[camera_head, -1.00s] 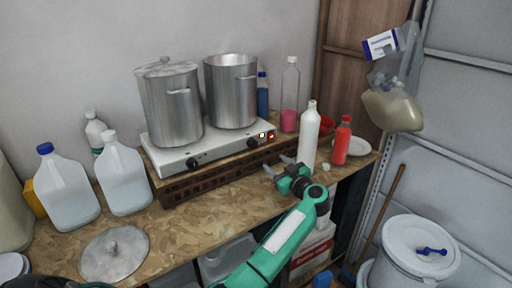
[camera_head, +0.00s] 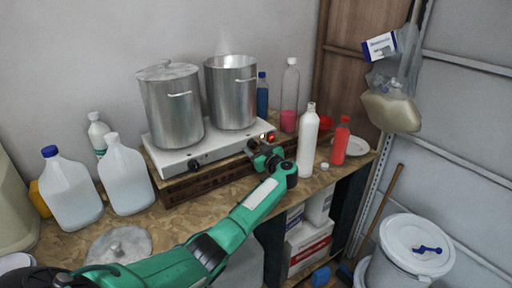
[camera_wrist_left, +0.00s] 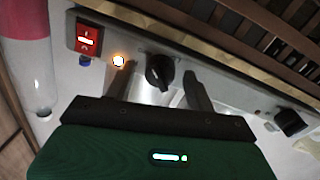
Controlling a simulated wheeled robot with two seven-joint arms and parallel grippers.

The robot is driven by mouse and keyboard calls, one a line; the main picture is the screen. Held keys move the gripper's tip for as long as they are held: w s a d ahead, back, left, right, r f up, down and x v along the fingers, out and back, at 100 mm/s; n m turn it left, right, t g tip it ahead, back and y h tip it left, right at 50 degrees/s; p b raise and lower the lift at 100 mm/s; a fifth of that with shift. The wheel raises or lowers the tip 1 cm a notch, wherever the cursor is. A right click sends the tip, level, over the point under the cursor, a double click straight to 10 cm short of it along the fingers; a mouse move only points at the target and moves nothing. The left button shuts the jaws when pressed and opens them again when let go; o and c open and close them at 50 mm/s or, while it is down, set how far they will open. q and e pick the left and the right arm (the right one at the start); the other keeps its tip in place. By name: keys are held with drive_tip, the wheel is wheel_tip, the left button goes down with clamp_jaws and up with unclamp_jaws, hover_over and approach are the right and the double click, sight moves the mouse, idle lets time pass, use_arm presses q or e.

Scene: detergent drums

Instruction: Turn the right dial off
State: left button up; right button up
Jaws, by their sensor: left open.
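The right dial (camera_wrist_left: 160,72) is a black knob on the pale front panel of the two-burner hot plate (camera_head: 220,146). An orange light (camera_wrist_left: 118,60) glows beside it. My left gripper (camera_head: 260,147) is at the right end of that panel and hides this dial in the head view. In the left wrist view, the gripper's open fingers (camera_wrist_left: 163,85) stand on either side of the dial; I cannot tell whether they touch it. The left dial (camera_head: 193,164) is uncovered and also shows in the left wrist view (camera_wrist_left: 290,122). My right gripper is not in view.
A lidded pot (camera_head: 172,108) and an open pot (camera_head: 231,92) stand on the hot plate. A red lit switch (camera_wrist_left: 87,38) is beyond the light. A white bottle (camera_head: 308,140) and a red bottle (camera_head: 341,142) stand right of my gripper. White jugs (camera_head: 127,180) stand left.

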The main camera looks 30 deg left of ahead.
use_arm(q)
drive_tip(key=c, duration=1)
drive_tip(key=shift+f, duration=0.1)
